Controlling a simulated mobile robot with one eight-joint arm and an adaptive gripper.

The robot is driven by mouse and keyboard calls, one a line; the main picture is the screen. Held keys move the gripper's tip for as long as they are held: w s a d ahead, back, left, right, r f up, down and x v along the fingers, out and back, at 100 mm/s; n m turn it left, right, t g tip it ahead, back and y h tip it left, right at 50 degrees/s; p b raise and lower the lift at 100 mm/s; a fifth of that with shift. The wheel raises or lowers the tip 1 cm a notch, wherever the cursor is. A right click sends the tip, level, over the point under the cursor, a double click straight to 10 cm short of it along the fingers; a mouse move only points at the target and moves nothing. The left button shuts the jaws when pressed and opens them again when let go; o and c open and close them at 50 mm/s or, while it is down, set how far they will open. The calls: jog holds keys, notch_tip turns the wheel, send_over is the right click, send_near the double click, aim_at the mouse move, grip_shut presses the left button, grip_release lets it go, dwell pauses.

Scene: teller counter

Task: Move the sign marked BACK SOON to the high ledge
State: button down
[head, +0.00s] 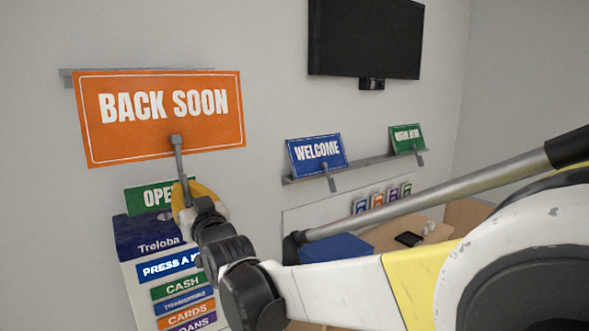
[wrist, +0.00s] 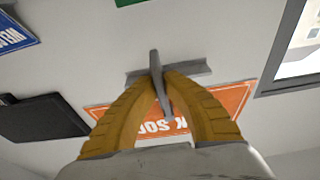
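The orange BACK SOON sign (head: 165,134) hangs in the air at the upper left in the head view, slightly tilted. A grey stem (head: 179,162) runs down from it. My gripper (head: 181,188) is shut on this stem below the sign. In the wrist view, the yellow fingers (wrist: 160,80) close around the stem, and the sign (wrist: 235,98) shows upside down beyond them. The high ledge (head: 67,77) is a grey shelf on the wall. The sign covers most of it, close to its top edge. I cannot tell if they touch.
A lower ledge (head: 292,181) holds the blue WELCOME sign (head: 317,166) and a green sign (head: 407,139). A green OPEN sign (head: 140,197) is at the kiosk (head: 134,282) below my gripper. A dark screen (head: 365,38) hangs at the upper right.

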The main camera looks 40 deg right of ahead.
jog(key=shift+r+p, duration=1.9)
jog(key=shift+r, duration=1.35)
jog(key=shift+w, duration=0.1)
jog(key=shift+t, duration=0.3)
notch_tip(320, 180, up, 6)
jog(key=p, duration=0.3)
jog(key=shift+w+r, duration=0.1)
jog(key=shift+r, duration=0.2)
notch_tip(320, 180, up, 6)
jog(key=shift+r, duration=0.25)
jog(key=shift+w, duration=0.1)
notch_tip(320, 180, up, 7)
send_over(179, 157)
jog(key=v, duration=0.2)
jog(key=shift+t, duration=0.4)
